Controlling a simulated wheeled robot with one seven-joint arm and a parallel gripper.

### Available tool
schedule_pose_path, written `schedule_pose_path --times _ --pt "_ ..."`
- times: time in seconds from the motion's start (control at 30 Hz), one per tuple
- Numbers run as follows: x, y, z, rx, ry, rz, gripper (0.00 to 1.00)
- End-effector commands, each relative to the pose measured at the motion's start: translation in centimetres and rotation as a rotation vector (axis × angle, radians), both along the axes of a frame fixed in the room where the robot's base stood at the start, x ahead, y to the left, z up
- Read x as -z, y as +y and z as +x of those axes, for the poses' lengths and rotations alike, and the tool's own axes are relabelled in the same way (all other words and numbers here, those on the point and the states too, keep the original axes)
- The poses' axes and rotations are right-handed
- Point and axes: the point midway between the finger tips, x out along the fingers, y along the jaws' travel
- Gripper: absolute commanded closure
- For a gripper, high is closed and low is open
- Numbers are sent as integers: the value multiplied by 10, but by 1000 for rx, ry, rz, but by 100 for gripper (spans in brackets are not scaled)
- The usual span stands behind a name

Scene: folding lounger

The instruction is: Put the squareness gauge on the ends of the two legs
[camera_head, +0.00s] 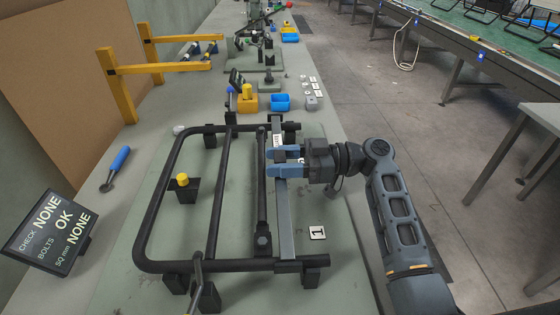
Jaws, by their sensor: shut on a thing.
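The squareness gauge is a long flat grey bar (286,222) with a white label near its far end. My gripper (274,162) comes in from the right, and its blue fingers are shut on the bar above its middle. The black tubular frame lies on supports on the pale green bench plate. Its two legs end at the right, the far leg (222,128) and the near leg (300,264). The bar runs across from one leg to the other near their ends. I cannot tell whether it touches them or hovers just above.
A display (50,234) at left reads CHECK NONE, BOLTS OK, SQ mm NONE. A blue-handled tool (120,160) lies on the bench at left. A yellow-topped post (183,180) stands inside the frame.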

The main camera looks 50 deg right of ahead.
Motion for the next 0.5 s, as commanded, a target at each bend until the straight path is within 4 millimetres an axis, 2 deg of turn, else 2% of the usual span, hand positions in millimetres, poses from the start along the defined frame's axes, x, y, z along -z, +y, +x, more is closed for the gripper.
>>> schedule_pose_path --times 0.23,0.27,0.5 --pt "3 0 0 0 -1 -1 90" --pt "4 0 0 1 1 -1 52" --pt "5 0 0 1 3 0 29"
